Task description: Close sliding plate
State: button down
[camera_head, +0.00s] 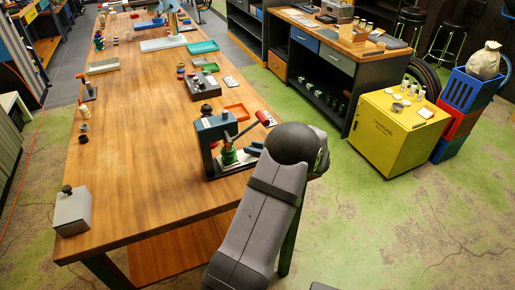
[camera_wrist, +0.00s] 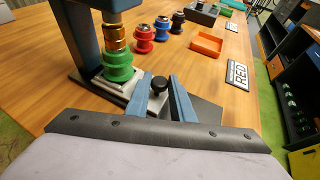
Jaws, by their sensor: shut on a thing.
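The sliding plate (camera_wrist: 122,87) is a light metal plate at the base of a blue press (camera_head: 208,132), with a black knob (camera_wrist: 159,84) standing on its near right side. My gripper (camera_wrist: 161,80) has its two blue fingers shut on this knob, one on each side. In the head view my gripper (camera_head: 254,148) is at the right of the press, partly hidden by my arm. A green spool-shaped part (camera_wrist: 117,64) stands on the plate under the press's gold ram (camera_wrist: 115,37). It also shows in the head view (camera_head: 229,156). The plate's far end is hidden.
Red (camera_wrist: 144,39), blue and black spools stand behind the press. An orange tray (camera_wrist: 206,43) and a "RED" sign (camera_wrist: 238,74) lie to the right. The press lever (camera_head: 262,119) reaches up right. A grey box (camera_head: 72,211) sits at the table's near left corner. The wooden table's left middle is clear.

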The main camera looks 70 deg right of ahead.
jog(key=c, duration=1.5)
grip_release()
jog(key=shift+w+a, duration=0.25)
jog(key=shift+c, duration=0.2)
jog(key=shift+s+d, duration=0.1)
jog(key=shift+s, duration=0.1)
jog(key=shift+s+a+r+b, duration=0.2)
jog(key=shift+s+r+b, duration=0.1)
jog(key=shift+s, duration=0.2)
jog(key=shift+b+v, duration=0.8)
jog(key=shift+v, duration=2.2)
jog(key=shift+a, duration=0.1)
jog(key=shift+w, duration=0.1)
